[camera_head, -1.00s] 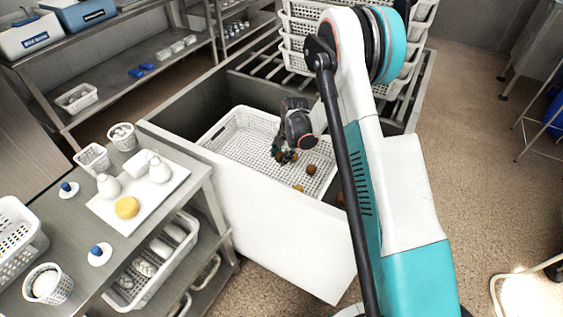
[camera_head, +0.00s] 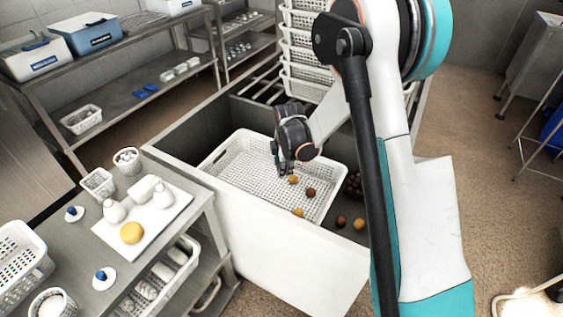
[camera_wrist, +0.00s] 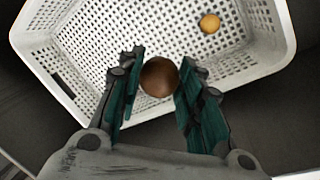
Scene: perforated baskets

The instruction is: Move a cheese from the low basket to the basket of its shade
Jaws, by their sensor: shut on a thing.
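The low basket (camera_head: 232,142) is white and perforated and sits inside a big grey-white bin. Two yellow cheeses (camera_head: 293,180) and a brown cheese (camera_head: 311,192) show in its near right part. My gripper (camera_head: 283,168) is above the basket, pointing down. In the wrist view my gripper (camera_wrist: 158,88) is shut on a round brown cheese (camera_wrist: 159,77), over the basket's rim (camera_wrist: 150,128) side. A yellow cheese (camera_wrist: 209,23) lies in the basket there. The held cheese is not clear in the head view.
A brown ball (camera_head: 341,221) and a yellow ball (camera_head: 359,224) show right of the basket. A dark cluster (camera_head: 354,185) is partly hidden by my arm. A stack of white baskets (camera_head: 308,62) stands behind. A side table (camera_head: 75,240) with a white board is at left.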

